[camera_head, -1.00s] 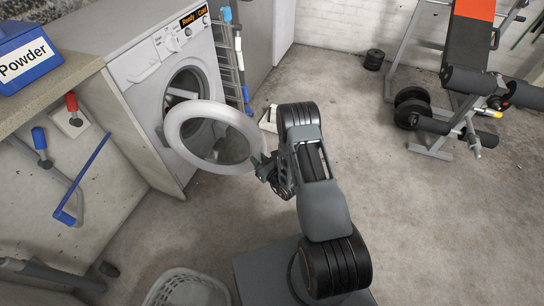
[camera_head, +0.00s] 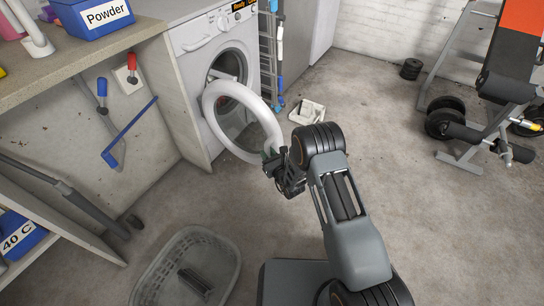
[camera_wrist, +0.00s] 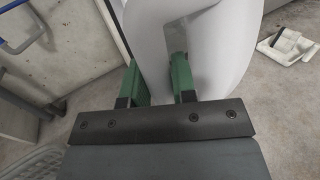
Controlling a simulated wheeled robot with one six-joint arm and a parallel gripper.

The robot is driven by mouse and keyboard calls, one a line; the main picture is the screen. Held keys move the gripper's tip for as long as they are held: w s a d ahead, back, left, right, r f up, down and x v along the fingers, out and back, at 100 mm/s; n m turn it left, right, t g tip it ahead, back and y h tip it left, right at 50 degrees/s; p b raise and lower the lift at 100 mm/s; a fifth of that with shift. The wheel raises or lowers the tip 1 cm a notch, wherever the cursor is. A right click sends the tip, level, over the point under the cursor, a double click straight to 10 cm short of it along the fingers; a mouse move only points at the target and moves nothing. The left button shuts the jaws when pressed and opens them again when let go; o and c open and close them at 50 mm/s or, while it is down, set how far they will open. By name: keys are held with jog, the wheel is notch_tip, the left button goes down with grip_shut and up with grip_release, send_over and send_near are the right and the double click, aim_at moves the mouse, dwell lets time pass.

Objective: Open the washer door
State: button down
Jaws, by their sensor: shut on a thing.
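The white washer (camera_head: 190,95) stands against the wall at the upper left in the head view. Its round door (camera_head: 217,128), a white ring with a clear window, is swung well out from the drum opening (camera_head: 232,66). My gripper (camera_head: 274,157) is at the door's free edge, on its lower right side. In the wrist view my gripper's green fingers (camera_wrist: 162,78) are shut on the rim of the white door (camera_wrist: 225,55). The exact contact is partly hidden behind the fingers.
A laundry basket (camera_head: 147,285) with a dark thing in it stands on the floor at the lower left. A counter holds a blue Powder box (camera_head: 92,18). A white tray (camera_head: 307,112) lies beyond the door. A weight bench stands at right. The middle floor is clear.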

jog(key=shift+s+d+f, duration=0.1)
jog(key=shift+f, duration=0.1)
jog(key=c, duration=1.2)
grip_release()
jog(key=shift+c, duration=0.2)
jog(key=o, duration=0.3)
jog(key=shift+a+r, duration=0.15)
jog(key=shift+a, duration=0.05)
jog(key=p+v, duration=0.3)
jog(key=v, duration=1.1)
jog(key=shift+c, duration=0.3)
